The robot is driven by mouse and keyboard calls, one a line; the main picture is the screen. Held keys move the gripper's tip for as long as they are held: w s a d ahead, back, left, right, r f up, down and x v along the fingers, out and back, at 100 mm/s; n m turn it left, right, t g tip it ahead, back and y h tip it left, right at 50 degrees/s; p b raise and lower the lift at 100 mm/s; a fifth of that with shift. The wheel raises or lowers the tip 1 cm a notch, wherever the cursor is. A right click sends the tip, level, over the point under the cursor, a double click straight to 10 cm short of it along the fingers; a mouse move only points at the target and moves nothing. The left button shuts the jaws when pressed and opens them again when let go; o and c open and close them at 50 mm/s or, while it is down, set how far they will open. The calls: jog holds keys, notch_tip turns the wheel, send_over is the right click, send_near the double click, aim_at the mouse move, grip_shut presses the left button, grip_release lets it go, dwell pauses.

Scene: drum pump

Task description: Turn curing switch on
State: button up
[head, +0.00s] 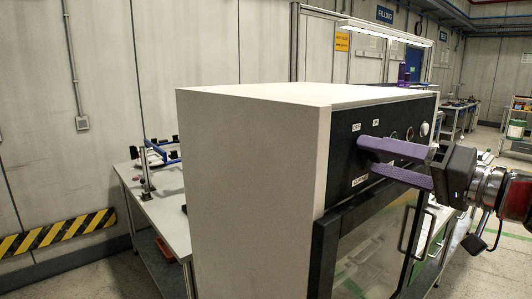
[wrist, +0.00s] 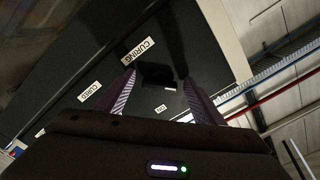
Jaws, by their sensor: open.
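The curing switch (wrist: 157,72) is a dark block on the black control panel, seen in the wrist view beside the CURING label (wrist: 139,51). It lies between the tips of my gripper's two purple fingers; I cannot tell whether they touch it. My gripper (head: 370,155) is open at the left part of the panel (head: 343,150) in the head view, where its fingers hide the switch. The OFF label (head: 356,127) and ON label (head: 376,123) show above the fingers. Which way the switch points is too dark to tell.
The panel tops a large pale cabinet (head: 250,180) with a glass door (head: 375,250) and a door handle (head: 405,232) below my gripper. A white knob (head: 424,129) sits farther right on the panel. A bench (head: 165,215) stands behind at left.

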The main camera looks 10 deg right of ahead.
jog(key=shift+c, duration=0.3)
jog(key=c, duration=1)
jog(key=shift+m, duration=0.4)
jog(key=m, duration=0.8)
jog(key=shift+r+m, duration=0.1)
jog(key=shift+m, duration=0.2)
jog(key=m, duration=0.4)
jog(key=shift+m, duration=0.3)
jog(key=shift+r+m, duration=0.1)
jog(key=shift+m, duration=1.9)
